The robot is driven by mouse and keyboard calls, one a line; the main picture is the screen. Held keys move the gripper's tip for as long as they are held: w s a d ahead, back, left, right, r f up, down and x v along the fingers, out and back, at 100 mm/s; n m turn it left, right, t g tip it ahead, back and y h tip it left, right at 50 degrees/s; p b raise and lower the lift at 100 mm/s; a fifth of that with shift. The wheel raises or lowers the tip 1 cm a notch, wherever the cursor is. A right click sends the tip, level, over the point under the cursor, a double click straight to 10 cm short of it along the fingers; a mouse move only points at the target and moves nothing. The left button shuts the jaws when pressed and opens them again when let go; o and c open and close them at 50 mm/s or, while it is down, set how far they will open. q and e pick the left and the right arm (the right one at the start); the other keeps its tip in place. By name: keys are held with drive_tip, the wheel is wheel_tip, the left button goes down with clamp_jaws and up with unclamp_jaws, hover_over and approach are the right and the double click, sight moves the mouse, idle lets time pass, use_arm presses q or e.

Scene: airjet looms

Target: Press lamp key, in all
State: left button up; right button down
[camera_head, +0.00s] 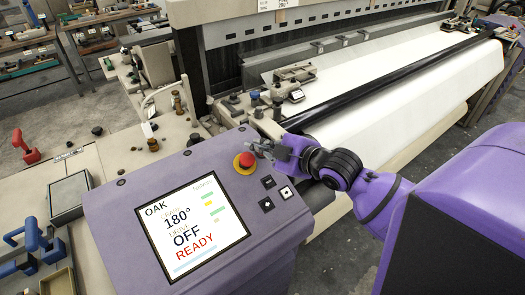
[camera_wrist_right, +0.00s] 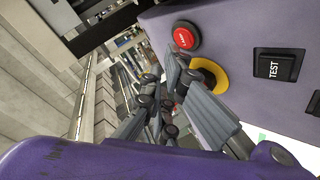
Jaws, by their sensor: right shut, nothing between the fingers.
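The purple control panel (camera_head: 120,215) carries small black keys beside its screen: an upper key (camera_head: 268,182), a right key with a white centre (camera_head: 286,192) and a lower key (camera_head: 266,204). I cannot read a lamp label on any. My right gripper (camera_head: 262,149) is shut and empty by the panel's upper right edge, near the red and yellow emergency button (camera_head: 244,161). In the right wrist view the gripper's fingers (camera_wrist_right: 178,80) partly hide the yellow-ringed button (camera_wrist_right: 212,72). A round red button (camera_wrist_right: 186,37) and a key marked TEST (camera_wrist_right: 276,66) are there. My left gripper is out of view.
The screen (camera_head: 190,228) reads OAK, 180°, OFF, READY. The loom's white cloth (camera_head: 410,70) and dark bar (camera_head: 385,85) lie behind my right arm. A grey tray (camera_head: 70,195) and blue tools (camera_head: 35,240) lie at the left.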

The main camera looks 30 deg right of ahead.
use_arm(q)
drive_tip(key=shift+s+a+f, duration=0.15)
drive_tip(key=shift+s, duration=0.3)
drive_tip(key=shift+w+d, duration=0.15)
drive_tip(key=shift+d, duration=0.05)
use_arm(e)
drive_tip(key=shift+f, duration=0.1)
drive_tip(key=shift+w+f, duration=0.15)
drive_tip(key=shift+f, duration=0.15)
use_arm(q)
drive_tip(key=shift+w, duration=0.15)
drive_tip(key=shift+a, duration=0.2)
use_arm(e)
drive_tip(key=shift+f, duration=0.1)
